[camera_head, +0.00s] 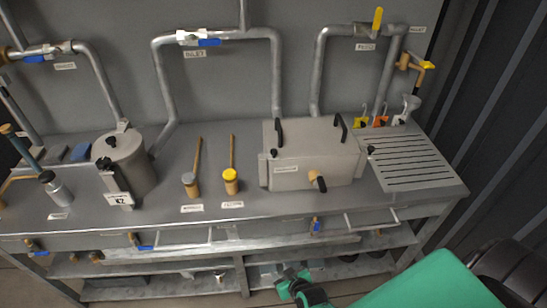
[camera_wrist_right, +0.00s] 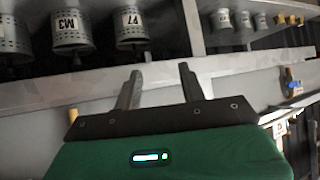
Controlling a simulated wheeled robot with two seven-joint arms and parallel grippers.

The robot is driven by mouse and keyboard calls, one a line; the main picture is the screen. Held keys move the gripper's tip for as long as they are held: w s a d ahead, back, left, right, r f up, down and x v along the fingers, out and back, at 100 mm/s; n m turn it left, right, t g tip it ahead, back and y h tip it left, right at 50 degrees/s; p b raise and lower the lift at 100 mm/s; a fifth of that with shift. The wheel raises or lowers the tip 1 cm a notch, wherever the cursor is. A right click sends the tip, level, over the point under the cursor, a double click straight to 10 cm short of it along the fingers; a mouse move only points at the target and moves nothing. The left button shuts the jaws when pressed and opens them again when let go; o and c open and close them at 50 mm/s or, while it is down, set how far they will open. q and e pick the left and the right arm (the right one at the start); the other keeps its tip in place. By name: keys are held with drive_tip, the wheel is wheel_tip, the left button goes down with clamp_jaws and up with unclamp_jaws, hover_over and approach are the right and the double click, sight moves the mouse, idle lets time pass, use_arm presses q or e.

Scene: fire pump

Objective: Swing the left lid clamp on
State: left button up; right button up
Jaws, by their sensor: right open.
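A grey metal box with a lid (camera_head: 312,160) stands on the bench, right of centre. A small dark clamp-like fitting (camera_head: 273,153) is on its left side, and a similar dark knob (camera_head: 370,149) is on its right. Two dark handles stand up at the lid's back corners; I cannot tell whether the left clamp is on or off. My right gripper (camera_head: 291,284) is low in front of the bench, below and well apart from the box. In the right wrist view the two dark fingers (camera_wrist_right: 160,88) are spread with nothing between them. My left gripper is not in view.
A grey cylindrical pot (camera_head: 127,163) and two wooden-handled tools (camera_head: 231,180) stand left of the box. A slotted drain plate (camera_head: 411,162) is at the right. Pipes with valves run behind. The bench's front edge and shelves (camera_head: 165,288) lie near my right gripper.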

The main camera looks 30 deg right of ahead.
drive_tip(key=w+d+r+t+h+p, duration=0.1)
drive_tip(key=w+d+r+t, duration=0.15)
drive_tip(key=r, duration=0.85)
drive_tip(key=w+d+r+t+p, duration=0.15)
drive_tip(key=w+r, duration=0.25)
drive_tip(key=r, duration=0.6)
drive_tip(key=m+t+h, duration=0.1)
drive_tip(key=t, duration=0.2)
approach(276, 153)
drive_tip(key=w+p, duration=0.1)
drive_tip(key=w, duration=0.4)
drive_tip(key=w+p, duration=0.2)
drive_tip(key=w, duration=0.4)
drive_tip(key=shift+d, duration=0.25)
clamp_jaws()
